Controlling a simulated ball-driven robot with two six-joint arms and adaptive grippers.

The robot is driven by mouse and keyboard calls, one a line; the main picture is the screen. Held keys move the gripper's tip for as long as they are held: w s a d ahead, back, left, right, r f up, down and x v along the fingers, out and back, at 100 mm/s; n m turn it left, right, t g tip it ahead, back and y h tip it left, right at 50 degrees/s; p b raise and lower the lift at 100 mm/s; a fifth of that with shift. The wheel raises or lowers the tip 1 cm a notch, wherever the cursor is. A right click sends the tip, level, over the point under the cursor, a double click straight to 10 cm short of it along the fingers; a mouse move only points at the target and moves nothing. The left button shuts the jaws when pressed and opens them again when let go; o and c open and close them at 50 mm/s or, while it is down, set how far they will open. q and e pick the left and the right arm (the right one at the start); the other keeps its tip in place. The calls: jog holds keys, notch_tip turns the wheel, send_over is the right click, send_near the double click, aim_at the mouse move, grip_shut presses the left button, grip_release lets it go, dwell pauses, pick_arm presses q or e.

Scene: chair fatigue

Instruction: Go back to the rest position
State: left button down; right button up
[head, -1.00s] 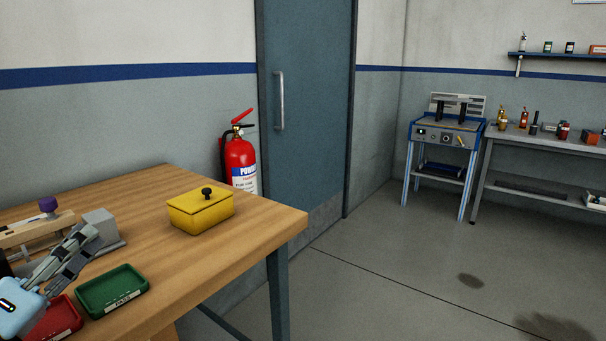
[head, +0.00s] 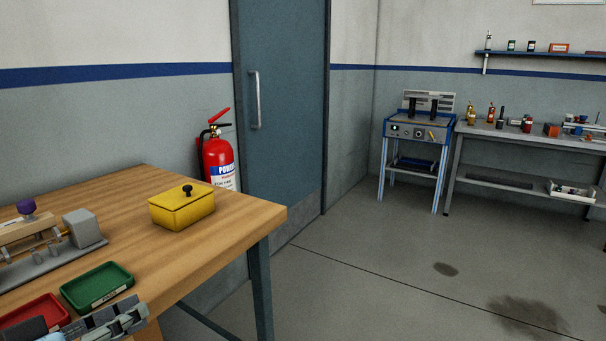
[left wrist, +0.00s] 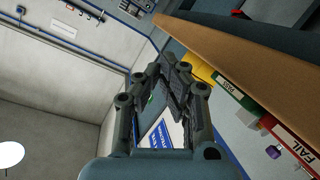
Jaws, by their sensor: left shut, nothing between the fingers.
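My left gripper (head: 118,320) is at the lower left of the head view, by the front edge of the wooden table (head: 225,232) and close to the green tray. Its fingers are shut with nothing between them. The left wrist view also shows the gripper (left wrist: 172,80), with the table edge (left wrist: 235,62) to its right. My right gripper is not in either view.
The green tray (head: 97,287) and red tray (head: 34,313) lie near the table's front edge. A yellow lidded box (head: 182,208), a grey fixture (head: 84,229) and a fire extinguisher (head: 219,160) are nearby.

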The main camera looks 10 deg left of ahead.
pick_arm(q)
jog(key=s+f+m+g+y, duration=0.2)
jog(key=s+f+g+y, duration=0.1)
jog(key=s+g, duration=0.35)
jog(key=s+f+m+g+y, duration=0.25)
jog(key=s+g, duration=0.25)
jog(key=s, duration=0.3)
jog(key=s+a+f+g, duration=0.1)
jog(key=s+f, duration=0.1)
jog(key=f, duration=1.2)
jog(key=s+a+f, duration=0.1)
jog(key=a+f, duration=0.1)
jog(key=f, duration=1.3)
jog(key=s+f+n+g, duration=0.1)
jog(key=s+f, duration=1.3)
jog(key=s, duration=0.3)
jog(key=shift+s+a+f+b, duration=0.2)
jog(key=shift+s+f+b, duration=0.05)
jog(key=shift+s+b, duration=0.1)
